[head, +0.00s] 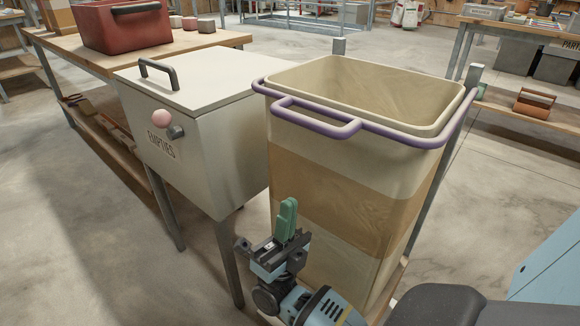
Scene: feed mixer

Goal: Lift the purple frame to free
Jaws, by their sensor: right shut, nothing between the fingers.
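The purple frame (411,138) is a tubular ring around the upper part of a tall tan bin (338,205), just below the rim. Its handle loop (316,128) sticks out on the near left side, towards me. A purple bar runs along the right side to a grey post (473,76). My right gripper (288,205) is below the handle loop, in front of the bin, its green fingers pointing up. It is shut and empty, apart from the frame. My left gripper is not in view.
A cream lidded box (200,125) labelled EMPTIES stands on legs close left of the bin. A wooden bench (70,45) with a red crate (122,28) is behind it. Bare floor (80,235) lies at left. A blue panel (552,270) edges in at right.

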